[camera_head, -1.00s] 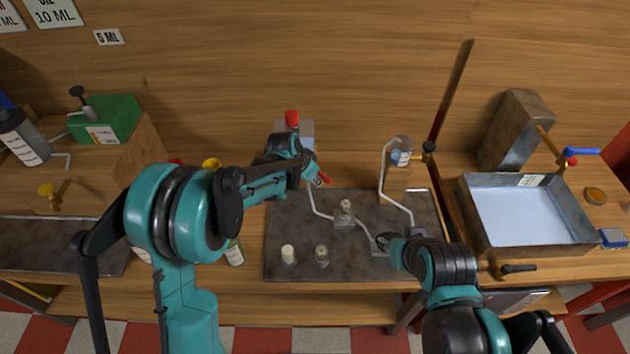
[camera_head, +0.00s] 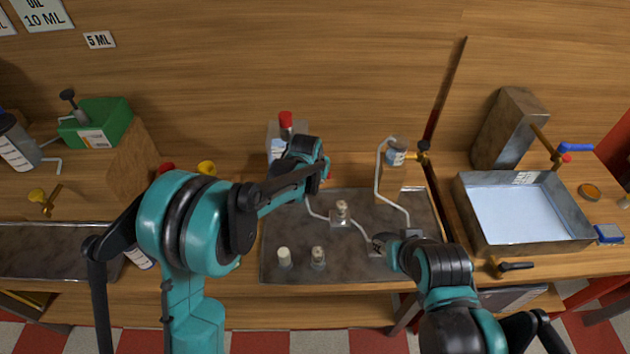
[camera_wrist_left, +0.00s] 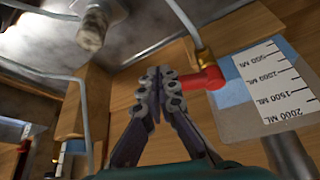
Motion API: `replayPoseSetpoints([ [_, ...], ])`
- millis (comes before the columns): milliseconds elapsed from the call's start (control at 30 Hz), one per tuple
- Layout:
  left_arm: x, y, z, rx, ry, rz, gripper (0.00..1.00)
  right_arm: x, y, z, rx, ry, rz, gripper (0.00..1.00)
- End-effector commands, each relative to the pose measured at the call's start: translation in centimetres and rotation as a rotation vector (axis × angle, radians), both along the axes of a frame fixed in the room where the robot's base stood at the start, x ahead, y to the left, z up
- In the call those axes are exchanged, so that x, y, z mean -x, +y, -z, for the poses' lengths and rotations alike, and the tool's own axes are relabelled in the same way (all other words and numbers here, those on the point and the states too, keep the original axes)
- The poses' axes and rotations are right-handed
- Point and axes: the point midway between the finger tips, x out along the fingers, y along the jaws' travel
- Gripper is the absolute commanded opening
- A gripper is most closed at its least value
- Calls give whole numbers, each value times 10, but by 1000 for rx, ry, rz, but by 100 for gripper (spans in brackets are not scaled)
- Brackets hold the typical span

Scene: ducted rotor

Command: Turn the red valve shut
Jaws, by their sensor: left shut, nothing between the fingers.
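The red valve (camera_wrist_left: 205,79) shows in the left wrist view as a red handle on a brass fitting, in front of a clear container (camera_wrist_left: 268,88) with an ML scale. In the head view only a sliver of red shows beside my left gripper (camera_head: 318,168); the rest is hidden. My left gripper is shut and empty, and its fingertips (camera_wrist_left: 160,80) are just left of the red handle's end. I cannot tell whether they touch it. My right gripper (camera_head: 382,243) is low over the right side of the dark metal tray (camera_head: 290,220); its fingers are unclear.
A thin bent tube (camera_head: 380,175) runs down to the tray, and small posts (camera_head: 342,208) stand on it. A red-capped container (camera_head: 286,125) stands behind my left gripper. A metal basin (camera_head: 522,215) is at the right, a green box (camera_head: 105,122) at the left.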

Motion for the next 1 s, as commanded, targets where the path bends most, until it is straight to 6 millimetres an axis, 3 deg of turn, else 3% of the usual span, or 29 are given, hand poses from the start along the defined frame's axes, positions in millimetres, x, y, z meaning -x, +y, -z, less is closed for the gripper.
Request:
replayPoseSetpoints([
  [167,-8,-8,0,0,0,-121,0,0,0,3,0,0,0,40],
  [1000,-23,-18,0,0,0,-115,0,0,0,6,0,0,0,40],
])
